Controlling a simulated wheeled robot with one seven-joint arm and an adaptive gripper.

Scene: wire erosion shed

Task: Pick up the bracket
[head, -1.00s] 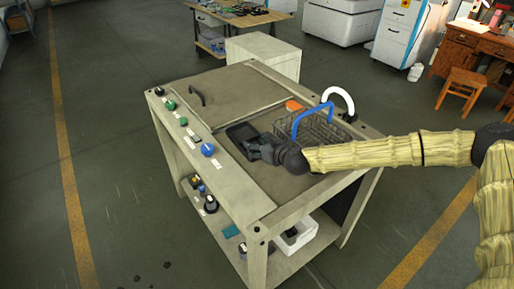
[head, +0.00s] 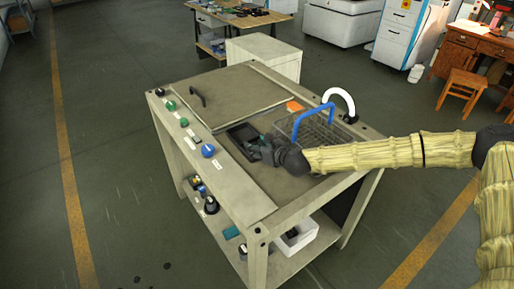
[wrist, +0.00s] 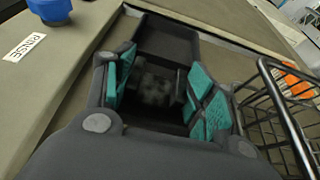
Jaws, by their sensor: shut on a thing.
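My gripper (head: 262,146) is low over the bench top, at a dark shallow tray (head: 240,132). In the wrist view, my gripper's teal pads (wrist: 165,92) stand apart on either side of a dark grey thing (wrist: 154,86), which looks like the bracket. The gripper is shut on it. Its outline is hard to tell against the dark tray (wrist: 172,30), whose far end shows beyond the fingers. In the head view the gripper hides the bracket.
A wire basket (head: 322,132) with a blue handle stands close to the right of the gripper. A white curved spout (head: 343,96) rises at the back right. A flat lid (head: 225,95) covers the bench's left part. Knobs (head: 208,150) line the front-left edge.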

